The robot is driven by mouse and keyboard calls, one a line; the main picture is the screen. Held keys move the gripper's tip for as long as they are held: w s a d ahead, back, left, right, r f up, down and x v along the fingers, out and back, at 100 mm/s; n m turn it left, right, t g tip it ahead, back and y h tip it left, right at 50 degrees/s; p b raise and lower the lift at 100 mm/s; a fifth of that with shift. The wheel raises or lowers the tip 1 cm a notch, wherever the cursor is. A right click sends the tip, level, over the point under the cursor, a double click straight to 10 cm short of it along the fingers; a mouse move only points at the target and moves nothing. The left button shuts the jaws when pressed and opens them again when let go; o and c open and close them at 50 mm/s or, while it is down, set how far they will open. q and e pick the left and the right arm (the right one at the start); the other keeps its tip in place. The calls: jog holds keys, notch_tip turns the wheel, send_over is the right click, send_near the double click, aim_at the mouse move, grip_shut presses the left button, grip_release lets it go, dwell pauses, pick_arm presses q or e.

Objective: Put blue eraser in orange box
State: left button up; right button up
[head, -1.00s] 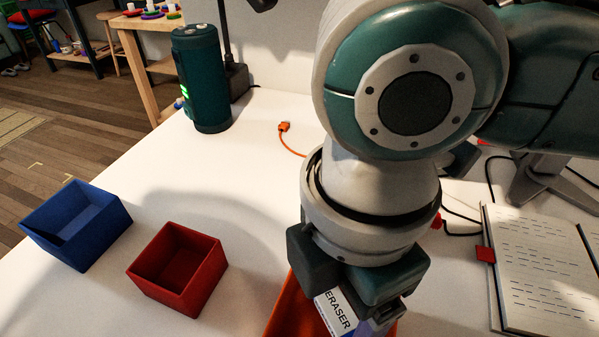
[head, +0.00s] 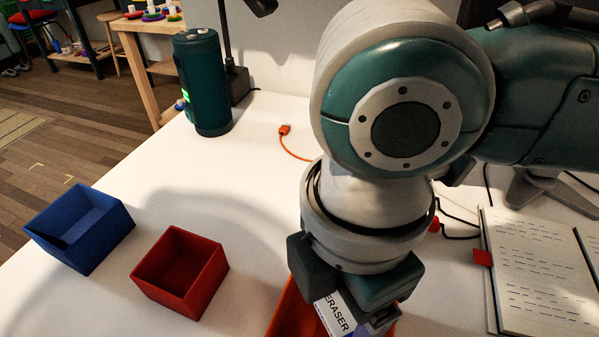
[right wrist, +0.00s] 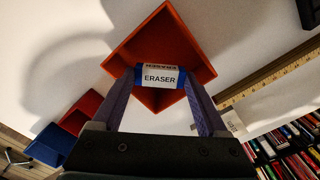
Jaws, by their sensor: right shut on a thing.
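The blue eraser (right wrist: 160,77) has a white sleeve marked "ERASER"; its label also shows at the bottom of the head view (head: 335,312). My right gripper (right wrist: 158,80) is shut on the eraser, one finger at each end. The orange box (right wrist: 190,43) lies beyond the eraser in the right wrist view, and the eraser appears over its opening. In the head view the orange box (head: 286,318) is mostly hidden by my right arm and gripper. The height of the eraser above the box is hard to tell. My left gripper is not in view.
A red box (head: 180,272) and a blue box (head: 80,228) stand left of the orange box. A green cylinder (head: 203,85) stands farther back. An open notebook (head: 540,265) lies at right. A wooden ruler (right wrist: 270,80) lies beside the orange box. White tabletop is clear behind the boxes.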

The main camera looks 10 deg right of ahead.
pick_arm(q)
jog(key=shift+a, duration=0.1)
pick_arm(e)
jog(key=o, duration=1.2)
jog(key=shift+o, duration=0.2)
notch_tip(320, 180, up, 2)
jog(key=p, duration=0.3)
jog(key=shift+r, duration=0.2)
notch_tip(320, 180, up, 5)
jog(key=p, duration=0.6)
jog(key=shift+f, duration=0.15)
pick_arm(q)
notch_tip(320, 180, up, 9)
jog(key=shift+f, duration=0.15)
pick_arm(e)
jog(key=shift+f, duration=0.1)
